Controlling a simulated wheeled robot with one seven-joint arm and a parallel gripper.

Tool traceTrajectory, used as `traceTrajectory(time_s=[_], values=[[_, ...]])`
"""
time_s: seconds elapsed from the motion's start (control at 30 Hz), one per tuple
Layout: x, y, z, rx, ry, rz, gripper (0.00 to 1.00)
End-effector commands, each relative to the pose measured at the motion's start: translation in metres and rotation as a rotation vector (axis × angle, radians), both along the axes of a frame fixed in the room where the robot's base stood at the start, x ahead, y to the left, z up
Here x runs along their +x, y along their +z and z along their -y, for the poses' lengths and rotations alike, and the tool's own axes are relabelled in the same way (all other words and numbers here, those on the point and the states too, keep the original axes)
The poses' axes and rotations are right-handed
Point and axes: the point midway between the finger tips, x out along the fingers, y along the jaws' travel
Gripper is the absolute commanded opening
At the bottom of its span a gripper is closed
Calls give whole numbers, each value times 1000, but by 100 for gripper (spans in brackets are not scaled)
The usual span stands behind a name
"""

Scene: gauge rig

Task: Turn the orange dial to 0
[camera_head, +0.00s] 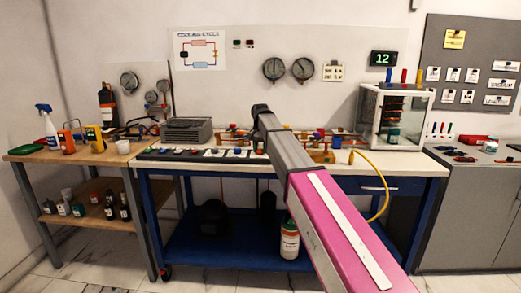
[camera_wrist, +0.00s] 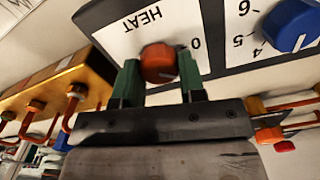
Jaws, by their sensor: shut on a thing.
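The orange dial (camera_wrist: 158,63) shows in the wrist view on a white panel marked HEAT, with a 0 printed to its right in the picture. My gripper (camera_wrist: 158,75) has its two green fingers on either side of the dial, shut on it. The dial's pointer mark cannot be made out, so its setting cannot be told. In the head view my arm (camera_head: 330,215) reaches to the bench and hides the dial and the gripper.
A blue dial (camera_wrist: 291,25) with printed numbers sits right of the orange one. Gold-coloured blocks with copper pipes (camera_wrist: 60,90) lie close on the left. A white-framed cabinet (camera_head: 397,117) and a yellow hose (camera_head: 384,185) are at the bench's right.

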Motion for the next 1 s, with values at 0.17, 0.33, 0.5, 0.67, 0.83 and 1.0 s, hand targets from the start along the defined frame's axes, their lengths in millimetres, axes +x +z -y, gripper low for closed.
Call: traceTrajectory(time_s=[0.17, 0.33, 0.5, 0.67, 0.83, 1.0], values=[[0, -1, -1, 0, 168, 1, 14], [0, -1, -1, -1, 323, 1, 14], [0, -1, -2, -1, 457, 1, 14], [0, -1, -2, -1, 557, 1, 14], [0, -1, -2, -1, 627, 1, 14], [0, -1, -2, -1, 664, 1, 14]])
